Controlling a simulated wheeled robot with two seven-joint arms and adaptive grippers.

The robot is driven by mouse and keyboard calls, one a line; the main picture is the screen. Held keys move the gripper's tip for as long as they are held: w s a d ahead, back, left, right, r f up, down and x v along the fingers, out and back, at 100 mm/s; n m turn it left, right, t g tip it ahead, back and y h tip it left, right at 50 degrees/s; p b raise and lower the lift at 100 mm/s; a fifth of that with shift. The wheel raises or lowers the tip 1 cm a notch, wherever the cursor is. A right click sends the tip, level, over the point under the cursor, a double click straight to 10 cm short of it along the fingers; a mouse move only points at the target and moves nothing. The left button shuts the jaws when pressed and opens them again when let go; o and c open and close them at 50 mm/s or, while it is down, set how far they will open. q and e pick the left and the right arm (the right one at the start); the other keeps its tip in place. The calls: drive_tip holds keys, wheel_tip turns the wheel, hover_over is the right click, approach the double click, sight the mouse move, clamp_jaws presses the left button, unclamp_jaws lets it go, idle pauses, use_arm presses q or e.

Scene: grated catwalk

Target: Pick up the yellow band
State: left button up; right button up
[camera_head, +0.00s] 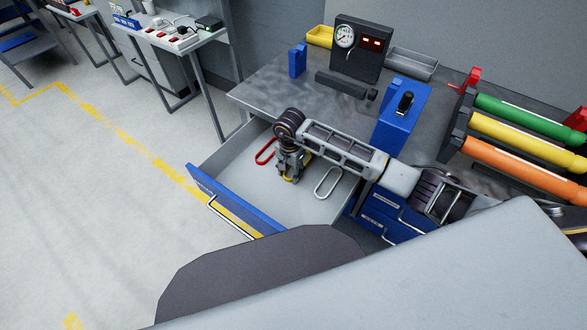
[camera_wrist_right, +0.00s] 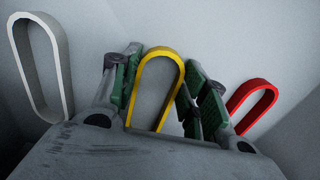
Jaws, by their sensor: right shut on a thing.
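The yellow band (camera_wrist_right: 176,58) is an upright-looking loop between the fingers of my right gripper in the right wrist view. My right gripper (camera_head: 289,176) reaches down into the open drawer (camera_head: 236,161) in the head view and is shut on the yellow band; only a bit of yellow shows at its fingertips there. The fingers with green pads also show in the right wrist view (camera_wrist_right: 158,95). A red band (camera_head: 265,151) lies in the drawer to the left of the gripper, and a white band (camera_head: 328,183) lies to the right. My left gripper is not in view.
The drawer's blue front (camera_head: 232,202) and walls surround the gripper. The grey workbench (camera_head: 283,93) above holds a gauge box (camera_head: 359,47), a blue block (camera_head: 402,115) and a yellow bin (camera_head: 320,36). Green, yellow and orange rolls (camera_head: 520,140) are at the right.

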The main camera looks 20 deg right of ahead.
wheel_tip(320, 180, up, 10)
idle(0.7)
drive_tip(key=shift+s+f, duration=0.1)
idle(0.5)
